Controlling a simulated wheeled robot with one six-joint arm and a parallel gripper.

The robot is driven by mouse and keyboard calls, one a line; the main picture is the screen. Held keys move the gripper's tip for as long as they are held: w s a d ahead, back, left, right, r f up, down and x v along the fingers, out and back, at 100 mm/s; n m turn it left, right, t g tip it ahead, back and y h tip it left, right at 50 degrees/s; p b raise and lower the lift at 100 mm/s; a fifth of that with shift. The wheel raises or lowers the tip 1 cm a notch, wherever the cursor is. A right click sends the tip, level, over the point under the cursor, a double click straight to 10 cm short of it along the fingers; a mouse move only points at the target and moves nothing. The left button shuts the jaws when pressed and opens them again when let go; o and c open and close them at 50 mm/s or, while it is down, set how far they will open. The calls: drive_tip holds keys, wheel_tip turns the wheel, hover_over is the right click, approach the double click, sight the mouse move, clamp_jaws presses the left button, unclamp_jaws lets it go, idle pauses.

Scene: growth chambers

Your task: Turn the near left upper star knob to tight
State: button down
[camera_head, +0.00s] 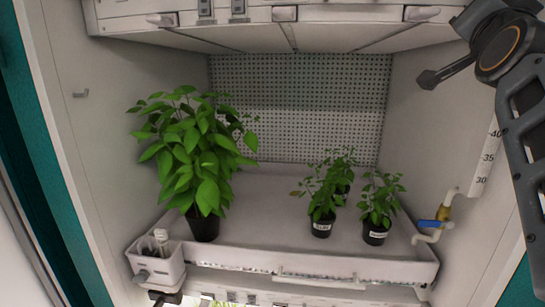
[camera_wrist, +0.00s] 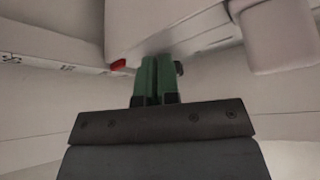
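My gripper (camera_wrist: 157,78) shows in the wrist view as two green fingers side by side, almost touching, below a pale box-like fixture. A small dark rounded part (camera_wrist: 179,68) shows just right of the fingertips, partly behind them. It may be a knob, but its shape is too small and covered to tell. No star knob can be made out clearly in the head view. My arm crosses the upper right of the head view. I cannot tell whether anything is between the fingers.
A small red part (camera_wrist: 118,64) is left of the fingers. The chamber holds a large bushy plant (camera_head: 200,150) and smaller potted plants (camera_head: 378,205) on a white tray (camera_head: 270,235). A blue-handled valve (camera_head: 430,223) is at right. A white caddy (camera_head: 155,262) is at front left.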

drive_tip(key=shift+w+a+r, duration=0.15)
drive_tip(key=shift+a+r, duration=0.05)
drive_tip(key=shift+a, duration=0.2)
drive_tip(key=shift+a+r, duration=0.35)
drive_tip(key=shift+a, duration=0.05)
drive_tip(key=shift+w, duration=0.1)
idle(0.4)
drive_tip(key=shift+s+a+f+b, duration=0.15)
drive_tip(key=shift+s+b, duration=0.25)
drive_tip(key=shift+s, duration=0.55)
drive_tip(key=shift+s+a+f+b, duration=0.1)
drive_tip(key=shift+s+a+b, duration=0.3)
drive_tip(key=shift+s, duration=0.6)
drive_tip(key=shift+s+a+f+b, duration=0.1)
drive_tip(key=shift+s+b, duration=0.35)
drive_tip(key=shift+s, duration=0.5)
